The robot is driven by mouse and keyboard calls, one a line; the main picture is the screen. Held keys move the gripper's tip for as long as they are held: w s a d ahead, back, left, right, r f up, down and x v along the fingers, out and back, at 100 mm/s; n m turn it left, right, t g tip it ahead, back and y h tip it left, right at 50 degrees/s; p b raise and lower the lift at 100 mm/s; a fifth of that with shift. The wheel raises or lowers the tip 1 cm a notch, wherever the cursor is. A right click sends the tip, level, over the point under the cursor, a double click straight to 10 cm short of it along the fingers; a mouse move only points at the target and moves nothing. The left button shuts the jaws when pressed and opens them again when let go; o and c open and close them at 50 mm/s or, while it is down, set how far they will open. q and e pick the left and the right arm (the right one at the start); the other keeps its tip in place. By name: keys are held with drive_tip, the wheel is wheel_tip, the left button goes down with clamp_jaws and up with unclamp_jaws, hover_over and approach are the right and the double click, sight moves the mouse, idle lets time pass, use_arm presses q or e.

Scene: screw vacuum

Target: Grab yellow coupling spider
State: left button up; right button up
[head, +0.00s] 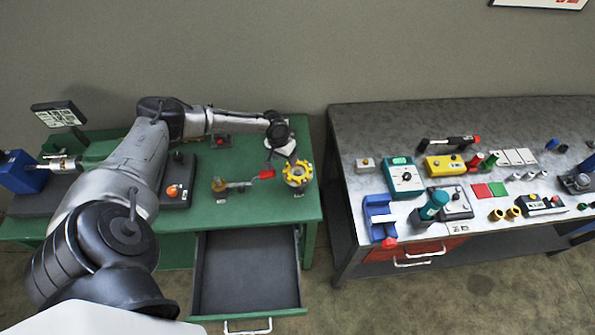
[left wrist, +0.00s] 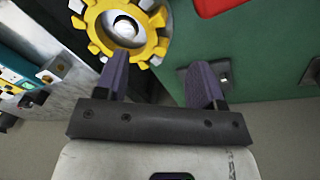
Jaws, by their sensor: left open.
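The yellow coupling spider (head: 297,174) is a toothed ring at the right end of the green table. It also shows at the top of the left wrist view (left wrist: 152,45), around a silvery round part. My left gripper (head: 285,150) is just behind and above the spider in the head view. In the left wrist view my left gripper (left wrist: 160,75) has its two fingers apart with nothing between them. The spider lies beyond the fingertips, mostly toward the left finger. Whether a finger touches it is unclear. My right gripper is in neither view.
A red-handled lever part (head: 262,175) stands left of the spider on the green table (head: 245,140). An open, empty drawer (head: 245,270) juts out below. The grey workbench (head: 352,140) on the right carries several instruments and small parts, beyond a gap.

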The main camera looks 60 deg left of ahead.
sight(288, 165)
use_arm(q)
drive_tip(key=shift+w+d+f, duration=0.2)
drive_tip(key=shift+f, duration=0.85)
drive_tip(key=shift+w+d+f, duration=0.15)
drive_tip(key=shift+f, duration=0.85)
drive_tip(key=shift+c, duration=0.3)
drive_tip(key=c, duration=0.9)
drive_tip(key=shift+c, duration=0.3)
drive_tip(key=shift+r, duration=0.15)
